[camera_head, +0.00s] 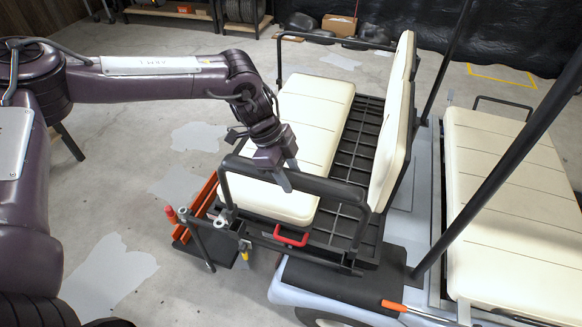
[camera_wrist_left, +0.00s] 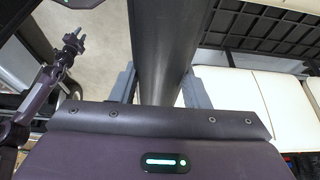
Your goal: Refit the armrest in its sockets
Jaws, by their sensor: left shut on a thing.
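In the left wrist view the dark tube (camera_wrist_left: 163,45) runs between the two grey fingers (camera_wrist_left: 160,88). The armrest's legs reach down near the black side rail (camera_head: 300,247). I cannot tell whether their ends sit in the sockets. At the left of the wrist view, what looks like my right gripper (camera_wrist_left: 73,42) is small, its jaws unclear.
A red handle (camera_head: 291,238) is on the side rail. The seat back (camera_head: 392,125) and a roof post (camera_head: 505,160) rise to the right. Concrete floor at the left is open.

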